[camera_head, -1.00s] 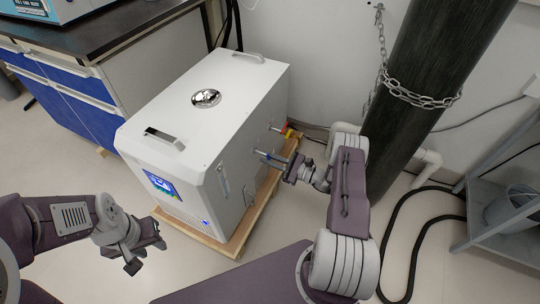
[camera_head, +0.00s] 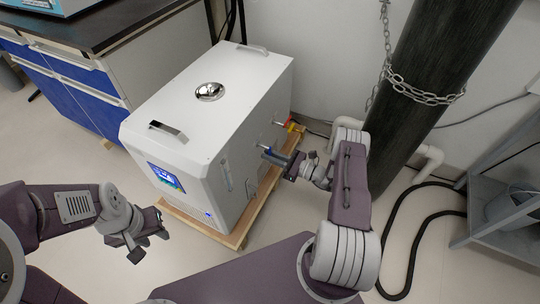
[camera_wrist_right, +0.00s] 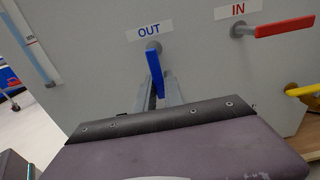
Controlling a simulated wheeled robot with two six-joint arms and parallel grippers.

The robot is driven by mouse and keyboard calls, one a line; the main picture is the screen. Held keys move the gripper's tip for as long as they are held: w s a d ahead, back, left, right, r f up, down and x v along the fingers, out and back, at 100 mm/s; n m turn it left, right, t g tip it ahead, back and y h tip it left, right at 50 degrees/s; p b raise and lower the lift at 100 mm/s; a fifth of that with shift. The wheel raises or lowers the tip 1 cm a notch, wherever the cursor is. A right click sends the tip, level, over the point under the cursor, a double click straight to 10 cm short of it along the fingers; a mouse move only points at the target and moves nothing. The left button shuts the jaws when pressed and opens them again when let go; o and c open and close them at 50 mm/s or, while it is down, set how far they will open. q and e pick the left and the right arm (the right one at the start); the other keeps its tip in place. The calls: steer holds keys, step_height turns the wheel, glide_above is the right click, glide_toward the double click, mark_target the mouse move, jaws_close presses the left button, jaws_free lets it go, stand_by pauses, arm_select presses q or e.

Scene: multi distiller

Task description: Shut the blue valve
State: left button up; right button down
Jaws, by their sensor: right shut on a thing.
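The blue valve handle (camera_wrist_right: 156,72) sits under the OUT label on the white machine's side panel. In the right wrist view it points downward, between the two fingers of my right gripper (camera_wrist_right: 161,92). In the head view the blue handle (camera_head: 267,150) shows just left of my right gripper (camera_head: 279,155), which is shut on it. The finger contact is partly hidden. My left gripper (camera_head: 149,244) hangs open and empty over the floor, in front of the machine.
The white machine (camera_head: 215,105) stands on a wooden pallet (camera_head: 236,240). A red valve handle (camera_wrist_right: 285,27) under the IN label points right, beside the blue one. A dark chained cylinder (camera_head: 430,90) stands right of my right arm. A black hose (camera_head: 388,235) lies on the floor.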

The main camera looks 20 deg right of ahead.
steer(key=c, duration=1.4)
jaws_free()
steer(key=shift+c, duration=0.2)
steer(key=p+v, duration=0.3)
steer(key=v, duration=0.6)
